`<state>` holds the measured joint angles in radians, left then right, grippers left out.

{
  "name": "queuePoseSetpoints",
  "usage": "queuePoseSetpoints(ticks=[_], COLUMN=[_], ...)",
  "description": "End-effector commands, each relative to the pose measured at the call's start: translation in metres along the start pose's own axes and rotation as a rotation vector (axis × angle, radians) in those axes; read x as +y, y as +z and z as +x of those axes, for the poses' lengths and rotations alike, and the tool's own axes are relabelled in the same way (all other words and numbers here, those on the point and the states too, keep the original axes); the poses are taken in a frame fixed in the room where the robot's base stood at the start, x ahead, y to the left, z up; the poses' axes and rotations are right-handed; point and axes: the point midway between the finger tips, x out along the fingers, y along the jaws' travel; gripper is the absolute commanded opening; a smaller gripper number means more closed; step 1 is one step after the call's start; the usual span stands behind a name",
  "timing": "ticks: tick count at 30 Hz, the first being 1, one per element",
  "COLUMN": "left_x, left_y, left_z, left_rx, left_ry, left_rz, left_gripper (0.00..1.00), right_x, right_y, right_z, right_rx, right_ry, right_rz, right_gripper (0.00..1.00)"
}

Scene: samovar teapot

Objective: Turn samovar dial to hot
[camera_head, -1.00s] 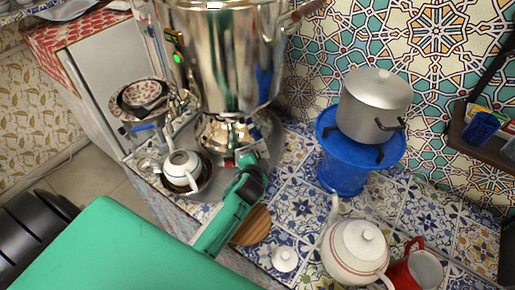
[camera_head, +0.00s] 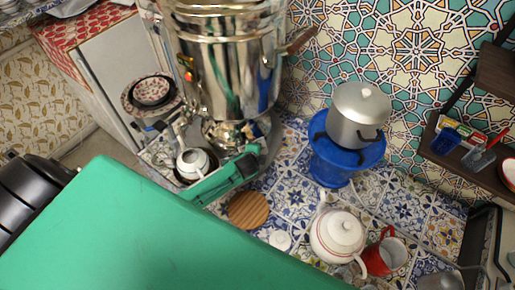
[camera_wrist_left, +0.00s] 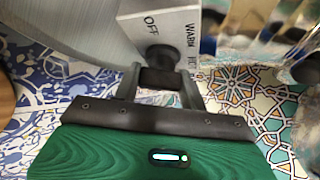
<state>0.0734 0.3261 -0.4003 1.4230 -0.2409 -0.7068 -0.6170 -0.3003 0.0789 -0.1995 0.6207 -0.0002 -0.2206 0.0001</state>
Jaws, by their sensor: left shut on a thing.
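The steel samovar (camera_head: 222,85) stands at the back of the tiled counter. My left gripper (camera_wrist_left: 162,78) is at its base, and its green body also shows in the head view. In the left wrist view its two fingers are shut on the dark round dial knob (camera_wrist_left: 163,54). The knob sits on a pale label plate (camera_wrist_left: 165,24) that reads OFF and WARM, with a third word partly hidden. I cannot tell where the dial points. My right gripper is not in view.
A small white teapot (camera_head: 194,161) stands beside the samovar base. A round wooden board (camera_head: 248,210), a white teapot (camera_head: 338,232), a red mug (camera_head: 386,254) and a blue stand (camera_head: 340,160) with a lidded pot (camera_head: 358,115) occupy the counter to the right.

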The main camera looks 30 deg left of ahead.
Motion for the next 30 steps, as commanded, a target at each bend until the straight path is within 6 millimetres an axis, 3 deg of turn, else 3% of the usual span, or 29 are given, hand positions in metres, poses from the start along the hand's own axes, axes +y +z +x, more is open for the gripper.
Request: queuePoseSetpoints(ticks=[1,9,25,26,28,30], left_x=[-0.004,-0.001,0.001,0.001,0.001,0.001], left_y=[0.001,0.001,0.001,0.001,0.000,0.000], left_z=[-0.003,-0.001,0.001,0.001,0.001,0.001], left_rx=[-0.003,-0.003,-0.002,-0.002,-0.001,-0.001], left_ry=[0.014,0.059,0.070,0.070,0.070,0.069], left_rz=[0.019,0.084,0.098,0.098,0.098,0.098], left_gripper=[0.19,0.19,0.19,0.48,0.61,0.64], right_x=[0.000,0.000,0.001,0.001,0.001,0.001], right_y=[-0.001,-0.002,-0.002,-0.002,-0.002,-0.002], right_z=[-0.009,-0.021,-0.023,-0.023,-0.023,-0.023], right_rx=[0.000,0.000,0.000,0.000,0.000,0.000], right_ry=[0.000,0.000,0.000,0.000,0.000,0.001], right_rz=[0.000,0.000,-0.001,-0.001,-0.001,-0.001], right_gripper=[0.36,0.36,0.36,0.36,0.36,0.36])
